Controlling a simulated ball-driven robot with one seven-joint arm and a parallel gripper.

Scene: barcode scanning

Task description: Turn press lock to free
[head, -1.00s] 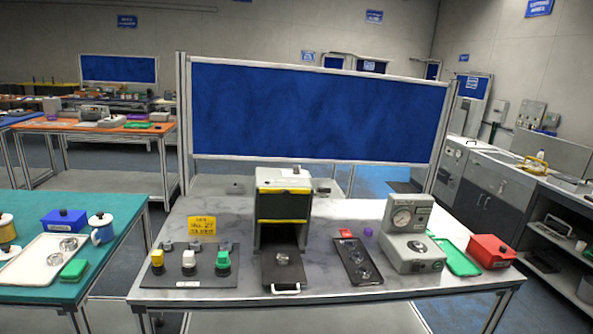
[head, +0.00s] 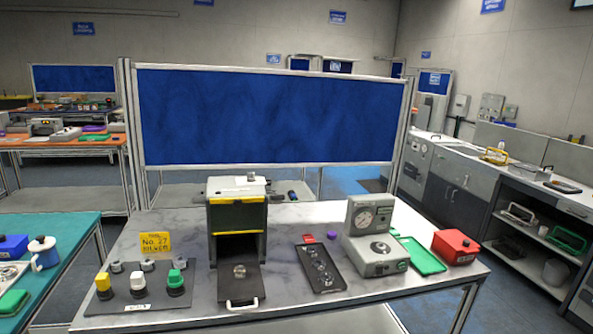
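A grey and black press-like machine (head: 237,217) with yellow stripes stands at the middle of the marble-topped table (head: 300,225). A small knob (head: 251,178) sits on its top. A dark plate with a white handle (head: 240,287) extends from its front, with a round metal piece (head: 239,271) on it. To the left, a dark panel (head: 150,300) carries yellow, white and green knobs and several grey ones. I cannot tell which part is the press lock or its setting; labels are too small to read. My gripper is not in view.
A yellow sign (head: 155,243) stands behind the panel. Right of the machine are a black tray (head: 306,258) with metal discs, a grey gauge unit (head: 375,238), a green tray (head: 421,256) and a red box (head: 455,247). A blue board (head: 265,117) stands behind. A teal table (head: 60,222) is at left.

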